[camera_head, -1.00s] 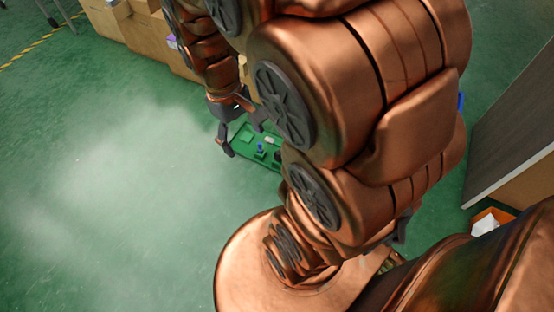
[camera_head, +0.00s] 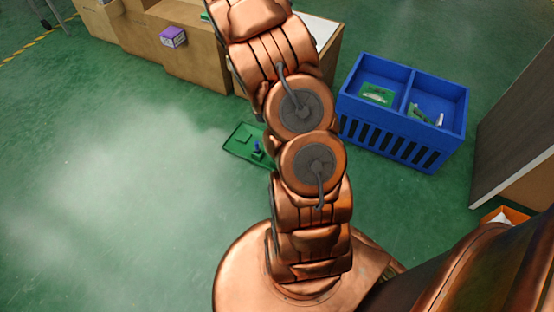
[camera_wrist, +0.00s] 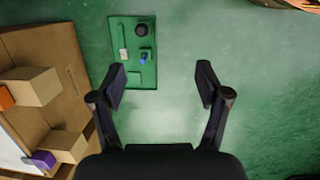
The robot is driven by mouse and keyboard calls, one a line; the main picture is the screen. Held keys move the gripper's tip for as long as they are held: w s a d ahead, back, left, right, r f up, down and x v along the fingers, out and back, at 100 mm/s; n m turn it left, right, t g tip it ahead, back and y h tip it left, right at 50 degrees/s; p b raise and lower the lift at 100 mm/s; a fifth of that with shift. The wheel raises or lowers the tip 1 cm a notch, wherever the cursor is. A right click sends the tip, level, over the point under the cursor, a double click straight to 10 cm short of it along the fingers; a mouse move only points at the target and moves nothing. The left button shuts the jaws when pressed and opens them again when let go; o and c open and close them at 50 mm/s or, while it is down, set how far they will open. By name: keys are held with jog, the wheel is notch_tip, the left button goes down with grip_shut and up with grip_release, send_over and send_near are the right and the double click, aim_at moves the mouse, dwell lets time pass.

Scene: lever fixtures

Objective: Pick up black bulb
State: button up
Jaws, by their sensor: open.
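A dark round thing (camera_wrist: 141,29), likely the black bulb, sits near the far end of the green board (camera_wrist: 118,22) in the wrist view. A blue lever piece (camera_wrist: 144,57) and a small pale block (camera_wrist: 123,54) are on the same board. My gripper (camera_wrist: 161,78) is open and empty, apart from the board, with its left finger near the board's close end. In the head view the green board (camera_head: 233,145) lies on the floor, partly behind my arm. My gripper and the black bulb are hidden there.
A blue two-part crate (camera_head: 400,143) holding green and pale pieces stands right of my arm. Wooden boxes (camera_head: 195,57) with a purple box (camera_head: 173,37) stand at the back. A grey-topped cabinet (camera_head: 515,125) is at the right edge. The floor on the left is clear.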

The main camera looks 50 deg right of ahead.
jog(key=w+d+f+n+b, duration=0.1)
jog(key=d+f+b, duration=0.1)
jog(key=f, duration=0.8)
jog(key=w+d+f+n+t+y+b, duration=0.1)
jog(key=d+f+b, duration=0.1)
jog(key=f, duration=0.8)
jog(key=d+f+n+t+b, duration=0.1)
jog(key=d+f, duration=0.3)
jog(key=f, duration=0.7)
jog(key=shift+w+d+n+b, duration=0.35)
jog(key=shift+w+n+b, duration=0.1)
jog(key=shift+n, duration=0.15)
jog(key=shift+f+b, duration=0.75)
jog(key=shift+f, duration=1.05)
jog(key=shift+w+a+f+b, duration=0.15)
jog(key=shift+f+b, duration=1.45)
jog(key=shift+f, duration=0.9)
jog(key=shift+r, duration=0.1)
jog(key=c, duration=1.1)
notch_tip(320, 180, up, 10)
jog(key=p, duration=0.5)
jog(key=shift+c, duration=0.2)
